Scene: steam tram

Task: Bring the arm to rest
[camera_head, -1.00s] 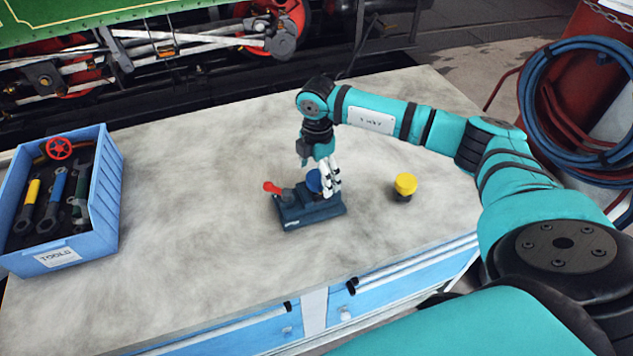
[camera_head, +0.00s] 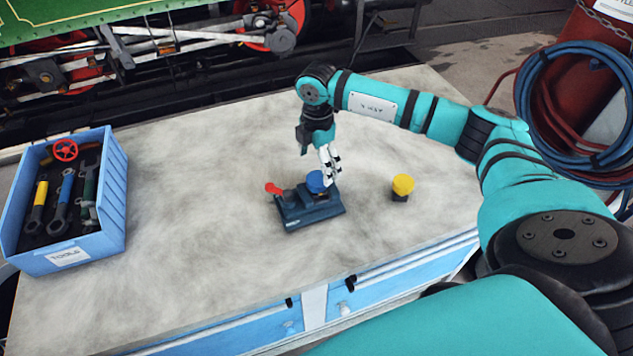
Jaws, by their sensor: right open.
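My right arm (camera_head: 420,115) comes in from the right and bends down over the workbench. My right gripper (camera_head: 331,163) points down, open, just above and beside the blue knob (camera_head: 316,181). The blue knob sits on a dark blue-grey base (camera_head: 310,210) that also carries a red-tipped lever (camera_head: 273,188) at its left. I cannot tell whether a fingertip touches the knob. A yellow-capped piece (camera_head: 402,185) stands apart to the right of the base. My left gripper is not in view.
The grey workbench top (camera_head: 190,190) is clear around the base. A blue tool crate (camera_head: 113,200) with several tools stands at the left. The tram's running gear (camera_head: 200,40) lies beyond the bench. A coiled blue hose (camera_head: 525,90) hangs at the right.

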